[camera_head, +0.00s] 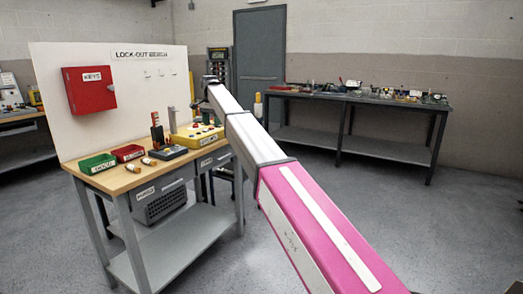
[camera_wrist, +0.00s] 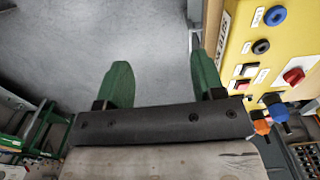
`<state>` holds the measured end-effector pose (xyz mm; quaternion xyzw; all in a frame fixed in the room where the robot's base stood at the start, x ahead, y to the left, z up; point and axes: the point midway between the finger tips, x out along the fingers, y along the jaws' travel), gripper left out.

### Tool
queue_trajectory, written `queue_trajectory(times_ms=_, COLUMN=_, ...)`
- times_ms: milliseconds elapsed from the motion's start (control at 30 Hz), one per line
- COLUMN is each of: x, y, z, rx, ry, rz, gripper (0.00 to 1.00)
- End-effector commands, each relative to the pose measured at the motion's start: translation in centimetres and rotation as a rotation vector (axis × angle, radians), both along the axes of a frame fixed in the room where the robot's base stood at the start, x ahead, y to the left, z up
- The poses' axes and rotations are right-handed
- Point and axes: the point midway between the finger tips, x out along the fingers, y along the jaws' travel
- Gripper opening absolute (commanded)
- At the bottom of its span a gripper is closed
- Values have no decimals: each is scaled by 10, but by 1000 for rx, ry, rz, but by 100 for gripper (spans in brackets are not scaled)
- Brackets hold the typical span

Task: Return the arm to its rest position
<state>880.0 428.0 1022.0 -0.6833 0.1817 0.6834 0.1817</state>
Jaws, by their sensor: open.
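My gripper (camera_wrist: 162,82) shows in the wrist view with its two green fingers wide apart and nothing between them. Grey floor shows behind the fingers. A yellow control box (camera_wrist: 243,62) with a blue knob, a black knob and a red knob is close to the right of the fingers, apart from them. In the head view my arm (camera_head: 255,142) reaches from the lower right up toward the right end of the lock-out bench. My fingers cannot be made out there.
The bench (camera_head: 118,181) holds the yellow box (camera_head: 188,137), a green bin (camera_head: 97,163), a red bin (camera_head: 128,152) and small parts. A red key cabinet (camera_head: 89,89) hangs on its back panel. A cluttered dark table (camera_head: 395,103) stands behind, right. Floor between is open.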

Motion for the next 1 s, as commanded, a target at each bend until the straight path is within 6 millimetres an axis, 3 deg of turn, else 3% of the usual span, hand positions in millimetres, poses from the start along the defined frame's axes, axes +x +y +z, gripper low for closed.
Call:
queue_trajectory(times_ms=267, x=-13, y=-40, z=-50, rx=0, ry=1, rz=32, gripper=62)
queue_trajectory(times_ms=533, x=-42, y=-105, z=-130, rx=-1, ry=2, rz=93, gripper=62)
queue_trajectory(times_ms=767, x=-101, y=-198, z=-234, rx=0, ry=1, rz=184, gripper=62)
queue_trajectory(times_ms=1000, x=-187, y=-290, z=-328, rx=0, ry=1, rz=289, gripper=62)
